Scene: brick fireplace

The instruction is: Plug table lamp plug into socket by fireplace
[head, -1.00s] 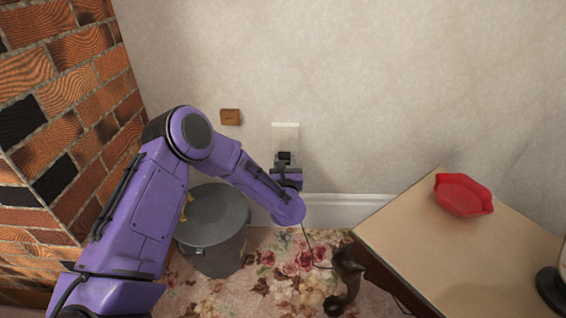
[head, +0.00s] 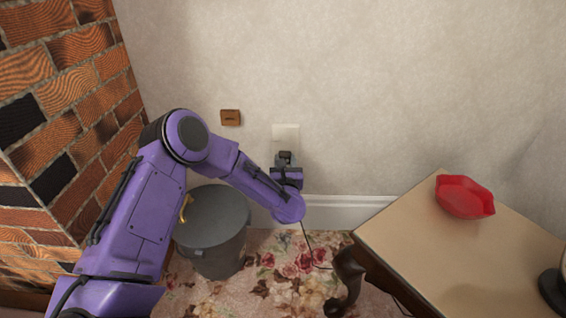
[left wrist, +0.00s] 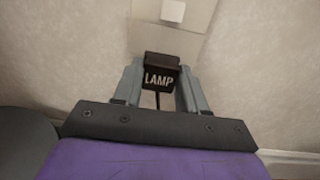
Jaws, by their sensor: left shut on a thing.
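A black plug marked LAMP (left wrist: 161,73) sits between the fingers of my left gripper (left wrist: 160,85), which is shut on it. In the head view my left gripper (head: 286,160) is in front of the lower part of the white wall socket (head: 286,131). The socket's upper part shows in the left wrist view (left wrist: 172,12), just beyond the plug; I cannot tell whether plug and socket touch. A dark cord (head: 309,246) hangs below the gripper toward the table. The lamp's dark base (head: 551,285) shows at the right edge. My right gripper is out of view.
A wooden table (head: 430,240) with a red dish (head: 464,197) stands at the right. A grey bin (head: 213,235) stands under my left arm. The brick fireplace (head: 60,110) is at the left. A small brown wall plate (head: 230,117) is left of the socket.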

